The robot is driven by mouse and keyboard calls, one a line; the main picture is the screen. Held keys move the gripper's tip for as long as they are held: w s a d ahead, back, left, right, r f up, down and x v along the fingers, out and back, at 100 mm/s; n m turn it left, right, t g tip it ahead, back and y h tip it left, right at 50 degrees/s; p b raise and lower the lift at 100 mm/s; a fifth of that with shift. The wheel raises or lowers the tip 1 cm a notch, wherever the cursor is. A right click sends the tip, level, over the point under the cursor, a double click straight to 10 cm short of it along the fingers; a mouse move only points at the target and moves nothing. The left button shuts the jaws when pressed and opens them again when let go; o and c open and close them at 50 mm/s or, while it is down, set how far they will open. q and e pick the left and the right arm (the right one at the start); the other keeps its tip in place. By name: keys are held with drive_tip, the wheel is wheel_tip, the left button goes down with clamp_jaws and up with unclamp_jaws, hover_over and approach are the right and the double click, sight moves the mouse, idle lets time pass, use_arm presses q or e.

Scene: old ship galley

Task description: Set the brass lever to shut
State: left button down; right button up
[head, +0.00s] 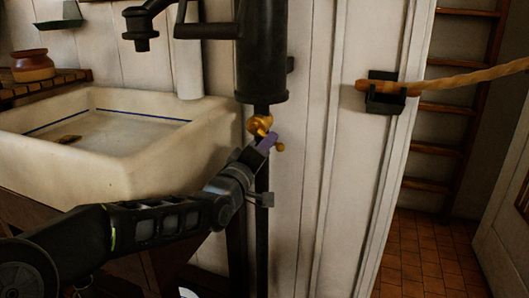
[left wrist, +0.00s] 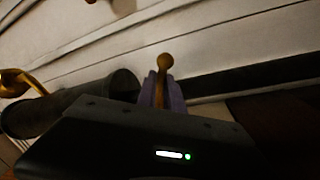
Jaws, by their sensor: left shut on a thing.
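The brass lever (head: 280,147) sits on a brass valve (head: 261,124) on the black vertical pipe below the pump. My left gripper (head: 267,143) reaches it from the lower left. In the left wrist view the lever's round knob (left wrist: 165,61) stands out beyond my left gripper's purple fingers (left wrist: 162,92), which are shut on the lever from both sides. The fingers hide part of the lever in the head view. My right gripper is not in view.
A black hand pump (head: 262,60) stands above the valve. A stone sink (head: 100,165) is at the left, with a brown jar (head: 32,66) behind it. The tiled floor (head: 425,255) is clear.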

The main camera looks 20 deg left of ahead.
use_arm(q)
drive_tip(key=shift+d+r+n+t+y+b, duration=0.15)
drive_tip(key=shift+r+n+y+b, duration=0.4)
drive_tip(key=shift+n, duration=0.7)
drive_tip(key=shift+d+r+n+t+y+b, duration=0.15)
drive_tip(key=shift+r+n+b, duration=0.1)
drive_tip(key=shift+n+b, duration=0.75)
drive_tip(key=shift+d+r+n+t+y+b, duration=0.15)
drive_tip(key=shift+r+n+y+b, duration=0.2)
drive_tip(key=shift+n, duration=1.1)
drive_tip(key=shift+r, duration=0.1)
drive_tip(key=c, duration=1.5)
unclamp_jaws()
drive_tip(key=shift+s, duration=0.15)
drive_tip(key=v, duration=0.7)
drive_tip(key=shift+s+a, duration=0.1)
drive_tip(key=shift+s, duration=0.2)
